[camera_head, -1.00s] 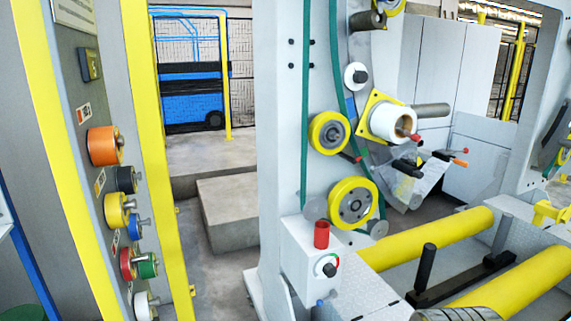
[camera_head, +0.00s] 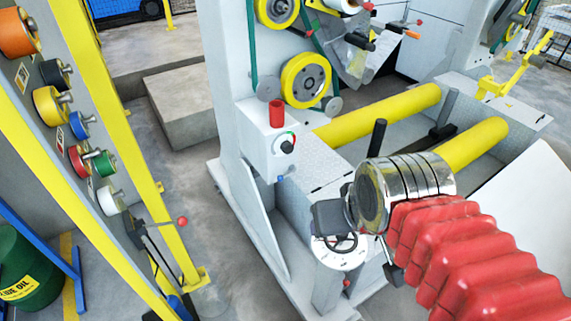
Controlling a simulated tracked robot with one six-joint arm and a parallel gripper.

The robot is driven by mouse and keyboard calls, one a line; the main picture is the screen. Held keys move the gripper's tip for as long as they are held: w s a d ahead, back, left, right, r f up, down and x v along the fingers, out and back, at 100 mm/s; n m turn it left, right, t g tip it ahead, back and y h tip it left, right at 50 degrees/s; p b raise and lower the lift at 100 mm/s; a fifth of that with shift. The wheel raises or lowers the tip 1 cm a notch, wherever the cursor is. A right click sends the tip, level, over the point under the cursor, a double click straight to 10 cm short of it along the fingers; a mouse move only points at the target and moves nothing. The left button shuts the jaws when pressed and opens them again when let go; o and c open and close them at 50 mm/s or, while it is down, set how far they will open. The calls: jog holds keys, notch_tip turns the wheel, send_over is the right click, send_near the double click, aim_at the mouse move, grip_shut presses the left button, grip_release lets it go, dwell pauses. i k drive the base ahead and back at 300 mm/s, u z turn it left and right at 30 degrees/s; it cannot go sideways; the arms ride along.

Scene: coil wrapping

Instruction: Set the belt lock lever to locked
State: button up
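No label marks the belt lock lever, so I cannot tell for certain which control it is. A black dial knob (camera_head: 285,145) with a red and green arc sits on a white box (camera_head: 256,154) below the belt wheels. A lever with a red ball (camera_head: 182,221) sticks out near the lower left panel. An upright black handle (camera_head: 379,138) stands by the yellow rollers. My arm, in red ribbed cover and chrome rings, comes in from the lower right.
A yellow wheel (camera_head: 306,80) with green belt is on the white frame above the box. A red cylinder (camera_head: 277,112) stands on the box. Yellow rollers (camera_head: 385,112) lie behind my arm. A green drum (camera_head: 32,270) is at lower left. Grey floor is clear between panel and machine.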

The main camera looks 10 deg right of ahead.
aim_at(293, 169)
jog(key=u, duration=0.55)
jog(key=k, duration=1.35)
jog(key=u, duration=0.8)
jog(key=i, duration=1.7)
jog(key=z, duration=0.65)
